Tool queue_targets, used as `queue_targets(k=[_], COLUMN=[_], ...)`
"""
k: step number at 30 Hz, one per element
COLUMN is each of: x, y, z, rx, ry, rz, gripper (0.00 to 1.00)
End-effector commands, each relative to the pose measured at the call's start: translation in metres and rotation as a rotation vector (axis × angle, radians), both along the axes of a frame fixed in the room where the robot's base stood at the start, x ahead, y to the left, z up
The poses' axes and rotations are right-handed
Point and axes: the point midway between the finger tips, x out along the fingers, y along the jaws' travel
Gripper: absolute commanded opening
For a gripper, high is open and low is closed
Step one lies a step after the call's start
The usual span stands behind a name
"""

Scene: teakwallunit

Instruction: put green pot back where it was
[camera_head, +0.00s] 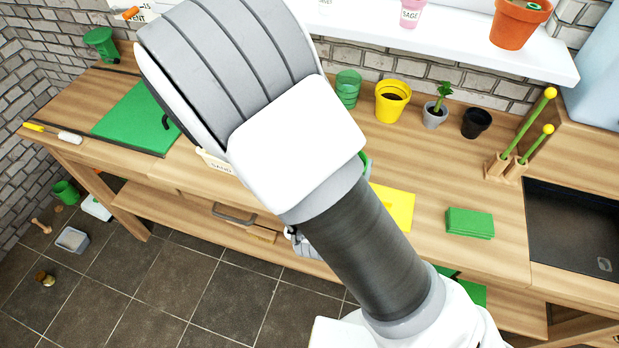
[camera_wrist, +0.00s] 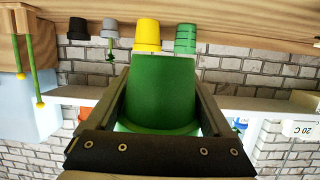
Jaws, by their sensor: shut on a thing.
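The green pot (camera_wrist: 163,92) fills the middle of the wrist view, which is upside down. My gripper (camera_wrist: 162,76) is shut on it, with one finger on each side. In the head view my arm hides most of the gripper and the held pot; a green sliver (camera_head: 367,164) beside the arm may be the pot's edge. A ribbed green pot (camera_head: 348,88) stands on the worktop by the brick wall, left of a yellow pot (camera_head: 391,101). Both also show beyond the held pot in the wrist view.
A grey pot with a plant (camera_head: 434,115) and a black pot (camera_head: 475,123) stand right of the yellow pot. A yellow sheet (camera_head: 394,207) and a green stack (camera_head: 470,222) lie nearer. A sink (camera_head: 575,232) is at right. A shelf (camera_head: 460,39) overhangs the back.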

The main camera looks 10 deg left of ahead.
Motion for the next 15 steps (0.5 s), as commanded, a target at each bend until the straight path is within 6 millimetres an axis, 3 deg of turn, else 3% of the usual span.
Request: queue_targets(k=[1, 9, 15], x=[0.001, 0.006, 0.021], y=[0.004, 0.017, 0.061], z=[-0.009, -0.017, -0.042], rx=[0.006, 0.006, 0.003], ry=[-0.003, 0.001, 0.002], rz=[0.0, 0.002, 0.005], gripper=[0.21, 0.21, 0.21])
